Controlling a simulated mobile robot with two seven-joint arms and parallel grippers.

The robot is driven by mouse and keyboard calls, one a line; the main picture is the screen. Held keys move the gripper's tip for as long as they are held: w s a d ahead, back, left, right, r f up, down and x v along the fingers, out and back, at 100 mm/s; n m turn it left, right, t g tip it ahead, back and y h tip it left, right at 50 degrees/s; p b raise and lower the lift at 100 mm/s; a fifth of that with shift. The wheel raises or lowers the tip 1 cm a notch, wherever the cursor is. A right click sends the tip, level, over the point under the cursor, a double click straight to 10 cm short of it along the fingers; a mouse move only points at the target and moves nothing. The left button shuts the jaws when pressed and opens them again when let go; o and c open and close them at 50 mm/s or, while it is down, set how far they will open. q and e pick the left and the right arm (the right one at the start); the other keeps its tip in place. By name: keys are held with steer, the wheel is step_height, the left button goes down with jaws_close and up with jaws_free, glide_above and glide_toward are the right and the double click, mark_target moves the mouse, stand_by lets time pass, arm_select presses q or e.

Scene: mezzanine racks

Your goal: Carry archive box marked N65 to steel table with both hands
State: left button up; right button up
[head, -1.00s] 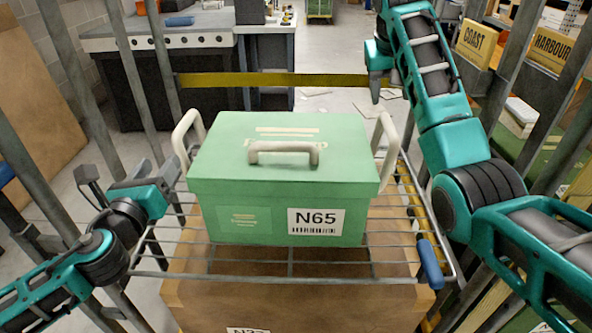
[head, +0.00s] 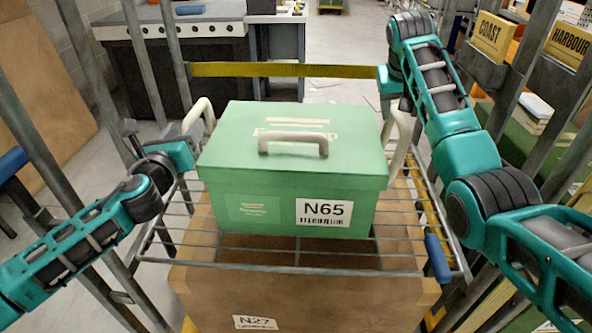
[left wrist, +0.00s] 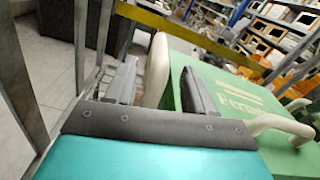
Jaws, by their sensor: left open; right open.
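The green archive box (head: 262,185) marked N65 sits upright on a wire shelf (head: 335,256), with a pale grip on its lid and a pale looped handle at each side. My left gripper (head: 190,148) is at the left handle (head: 203,112). In the left wrist view my left gripper (left wrist: 160,90) is open, with one finger on each side of that handle (left wrist: 157,72). My right gripper (head: 388,92) is open and empty, above and behind the right handle (head: 402,128); its fingertips are hard to make out. A grey-topped counter (head: 170,30) stands behind; I cannot tell whether it is the steel table.
A brown carton (head: 310,300) marked N27 is under the wire shelf. A yellow bar (head: 290,70) crosses behind the box. Grey posts stand on both sides. Papers lie on the floor behind.

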mark_target(191, 121)
arm_select(q)
steer(key=shift+w+d, duration=0.15)
steer(key=shift+w, duration=1.05)
steer(key=shift+w+d, duration=0.1)
steer(key=shift+w, duration=1.05)
arm_select(e)
steer(key=shift+x, duration=2.35)
arm_select(q)
steer(key=shift+c, duration=0.4)
arm_select(e)
steer(key=shift+c, duration=0.4)
arm_select(q)
jaws_close()
arm_select(e)
jaws_close()
arm_select(q)
steer(key=shift+d+r, duration=0.1)
steer(key=shift+r, duration=0.1)
arm_select(e)
steer(key=shift+w+r, duration=0.1)
steer(key=shift+r, duration=0.1)
